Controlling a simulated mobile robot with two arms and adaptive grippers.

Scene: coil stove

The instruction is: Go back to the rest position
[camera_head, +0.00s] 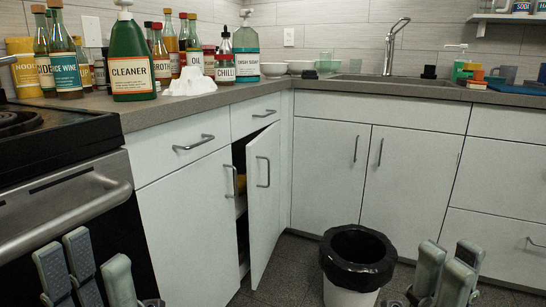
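My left gripper (88,268) is at the bottom left, in front of the stove. Its grey fingers point up and stand apart, with nothing between them. My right gripper (446,266) is at the bottom right, to the right of the trash bin. Its fingers also point up, apart and empty. The lower parts of both grippers are cut off by the frame's edge.
A cabinet door (264,195) stands ajar below the counter. A black-lined trash bin (358,258) stands on the floor between my grippers. The stove (60,190) is at the left. A green cleaner bottle (129,65) and several other bottles crowd the left counter.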

